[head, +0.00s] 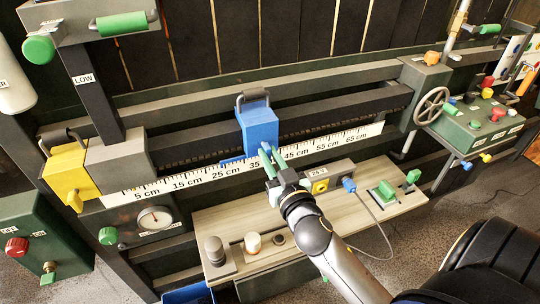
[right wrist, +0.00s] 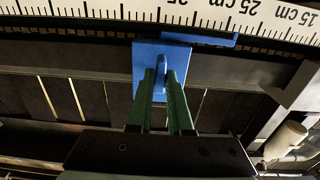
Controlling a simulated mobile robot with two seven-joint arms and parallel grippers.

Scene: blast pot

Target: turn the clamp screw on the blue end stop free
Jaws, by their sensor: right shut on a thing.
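The blue end stop (head: 260,130) sits on the dark rail above the white centimetre scale (head: 200,180), with a dark handle loop on top. In the right wrist view the blue end stop (right wrist: 147,58) fills the upper middle. Its clamp screw, a blue wing-like knob (right wrist: 161,70), sits between the green fingers. My right gripper (head: 267,156) comes up from below to the stop's front and is shut on the clamp screw. In the right wrist view my right gripper (right wrist: 162,88) partly hides the screw. My left gripper is not in view.
A yellow stop (head: 68,176) stands at the rail's left end by a grey block (head: 118,166). Below is a wooden shelf (head: 225,220) with knobs, a socket box and a blue plug (head: 349,185) on a cable. A handwheel (head: 431,105) is at the right.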

